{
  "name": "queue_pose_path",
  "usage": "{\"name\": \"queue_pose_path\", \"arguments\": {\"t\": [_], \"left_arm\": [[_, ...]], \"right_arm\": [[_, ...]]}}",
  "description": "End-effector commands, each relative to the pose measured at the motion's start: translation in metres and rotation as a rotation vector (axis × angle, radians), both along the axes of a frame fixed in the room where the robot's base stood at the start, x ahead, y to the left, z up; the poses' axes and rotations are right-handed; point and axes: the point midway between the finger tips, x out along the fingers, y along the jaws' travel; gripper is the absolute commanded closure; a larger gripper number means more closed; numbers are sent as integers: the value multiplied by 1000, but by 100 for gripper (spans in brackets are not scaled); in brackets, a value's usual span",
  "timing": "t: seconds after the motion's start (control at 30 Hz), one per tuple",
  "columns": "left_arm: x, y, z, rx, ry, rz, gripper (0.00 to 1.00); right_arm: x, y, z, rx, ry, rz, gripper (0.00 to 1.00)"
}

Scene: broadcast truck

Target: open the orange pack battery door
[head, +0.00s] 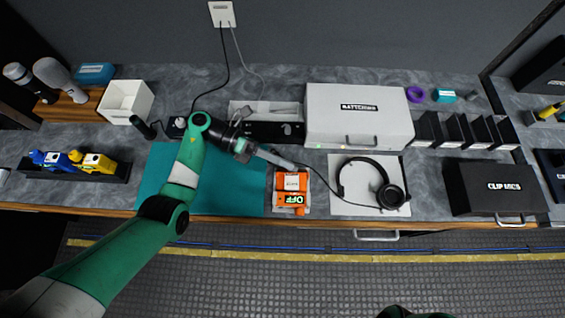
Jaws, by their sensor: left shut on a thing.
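The orange pack (292,199) lies near the front edge of the counter, with a green-lettered label reading OFF on its front part and a white label above it. My left gripper (296,167) reaches down from the left to the pack's far end. It is shut on a part of the pack there, which looks like its battery door; the jaws hide the exact contact, and I cannot tell how far the door stands open. Only a bit of my right arm shows at the bottom edge; its gripper is out of view.
A headset (384,190) lies on a white sheet right of the pack, its cable running close by. A white BATTERIES case (359,118) stands behind. A teal mat (225,190) lies left, mostly bare. A black CLIP MICS case (500,190) stands at right.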

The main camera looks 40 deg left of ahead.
Motion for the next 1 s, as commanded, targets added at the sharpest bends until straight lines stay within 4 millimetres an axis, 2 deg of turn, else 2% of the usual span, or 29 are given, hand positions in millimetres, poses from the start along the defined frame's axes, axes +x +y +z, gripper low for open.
{"name": "queue_pose_path", "arguments": {"t": [0.03, 0.1, 0.5, 0.7, 1.0], "left_arm": [[3, 2, -5, -25, 35, 0, 100], [6, 4, -6, -59, 90, 0, 100], [21, 14, -6, -219, 340, 1, 100], [24, 16, -6, -260, 403, 1, 100], [26, 17, -4, -277, 431, 1, 100]], "right_arm": [[0, 0, -12, 0, 0, 0, 50], [0, 0, -20, 0, 0, 0, 50], [0, 0, -58, 0, 0, 0, 50], [0, 0, -66, 0, 0, 0, 50], [0, 0, -69, 0, 0, 0, 50]]}}
